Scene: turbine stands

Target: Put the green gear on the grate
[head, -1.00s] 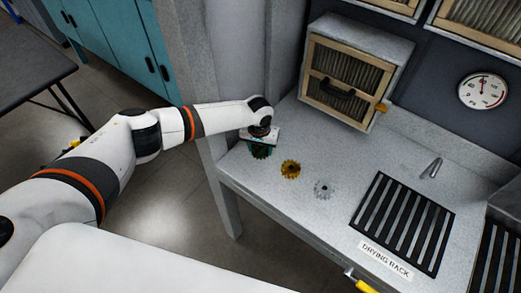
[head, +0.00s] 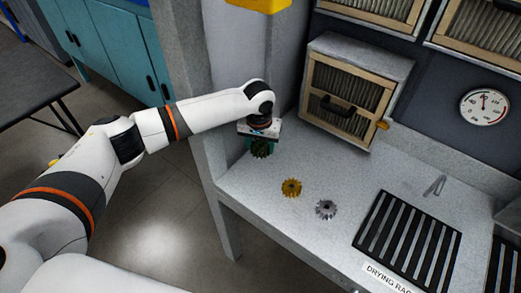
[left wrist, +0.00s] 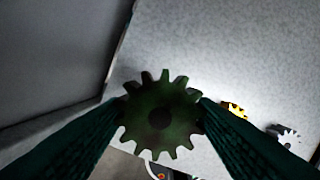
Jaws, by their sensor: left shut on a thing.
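The dark green gear (left wrist: 160,116) sits between the two fingers of my left gripper (left wrist: 160,113) in the left wrist view. In the head view the green gear (head: 261,149) hangs under my left gripper (head: 260,140) at the left end of the grey counter. My left gripper is shut on it, and it appears raised above the counter. The grate, a black slatted rack (head: 408,241), is set in the counter at the right, well away from the gear. My right gripper is not in view.
A yellow gear (head: 291,187) and a grey gear (head: 326,209) lie on the counter (head: 255,185) between the green gear and the grate. A wood-framed filter box (head: 345,90) stands at the back. A "drying rack" label (head: 387,277) lies in front of the grate.

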